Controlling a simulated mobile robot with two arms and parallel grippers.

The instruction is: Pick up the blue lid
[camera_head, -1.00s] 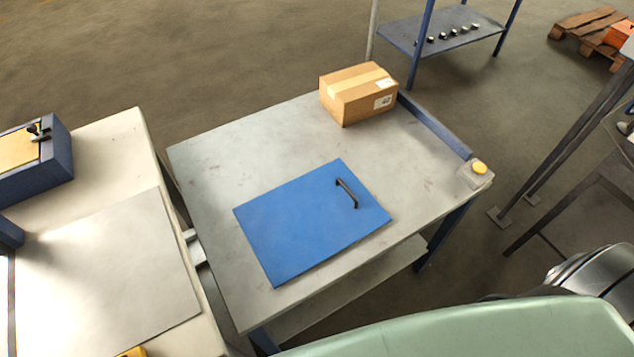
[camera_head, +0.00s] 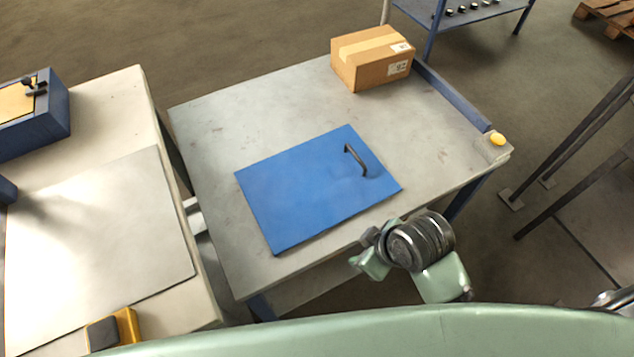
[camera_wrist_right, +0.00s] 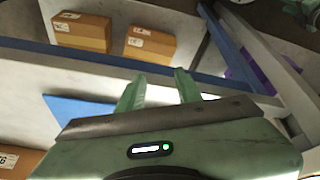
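The blue lid (camera_head: 300,200) lies flat on the grey worktable, with its dark bar handle (camera_head: 356,161) near its right side. My right gripper (camera_head: 365,258) is at the table's near edge, just beyond the lid's lower right corner and apart from the lid. In the right wrist view, its two green fingers (camera_wrist_right: 158,88) stand apart with nothing held between them. A blue patch to their left, probably the lid (camera_wrist_right: 75,108), shows partly behind the gripper body. My left gripper is out of view.
A cardboard box (camera_head: 372,57) stands at the table's back right corner, beside a blue raised edge (camera_head: 450,95). A yellow button (camera_head: 497,138) sits at the right corner. A pale bench (camera_head: 115,105) stands left across a narrow gap. The tabletop around the lid is clear.

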